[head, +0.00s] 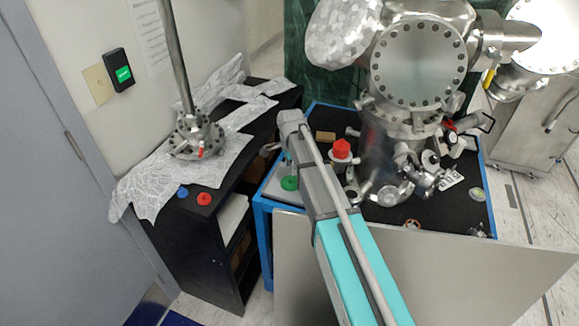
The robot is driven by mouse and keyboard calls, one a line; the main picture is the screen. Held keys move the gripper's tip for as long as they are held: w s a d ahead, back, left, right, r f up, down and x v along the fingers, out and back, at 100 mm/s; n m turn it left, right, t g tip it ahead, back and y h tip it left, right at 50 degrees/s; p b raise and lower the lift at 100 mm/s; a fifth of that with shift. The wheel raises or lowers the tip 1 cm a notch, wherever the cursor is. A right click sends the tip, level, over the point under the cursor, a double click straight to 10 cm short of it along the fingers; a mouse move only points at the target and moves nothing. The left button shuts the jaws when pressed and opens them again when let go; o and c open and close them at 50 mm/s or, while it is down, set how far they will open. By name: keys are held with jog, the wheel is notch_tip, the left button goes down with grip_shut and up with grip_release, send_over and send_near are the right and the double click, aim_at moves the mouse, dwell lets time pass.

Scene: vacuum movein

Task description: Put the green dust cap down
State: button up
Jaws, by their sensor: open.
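The green dust cap (289,183) sits at the left side of the black-topped cart (400,215), on or beside a light grey surface near the blue edge. My arm comes up from the bottom and covers part of that area. My gripper (285,160) is at the far end of the arm, mostly hidden behind its grey link, close to the green cap in the picture. It is open. I cannot tell whether its fingers touch the cap.
A large steel vacuum chamber (415,70) stands on the cart. A red cap (341,150) and small metal parts are around its base. A black shelf (190,235) at left bears foil, a flanged steel post (196,137), a blue cap (183,191) and another red cap (204,199).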

aim_at(291, 179)
notch_tip(291, 179, up, 6)
jog(key=p, duration=0.5)
jog(key=shift+r+p, duration=0.2)
jog(key=shift+p, duration=0.2)
dwell(0.4)
jog(key=s+d+n, duration=0.6)
jog(key=s+d, duration=0.1)
jog(key=s, duration=0.4)
jog(key=s+d+n, duration=0.7)
jog(key=s, duration=0.4)
jog(key=shift+s+d, duration=0.2)
jog(key=shift+s, duration=0.2)
jog(key=shift+d, duration=0.1)
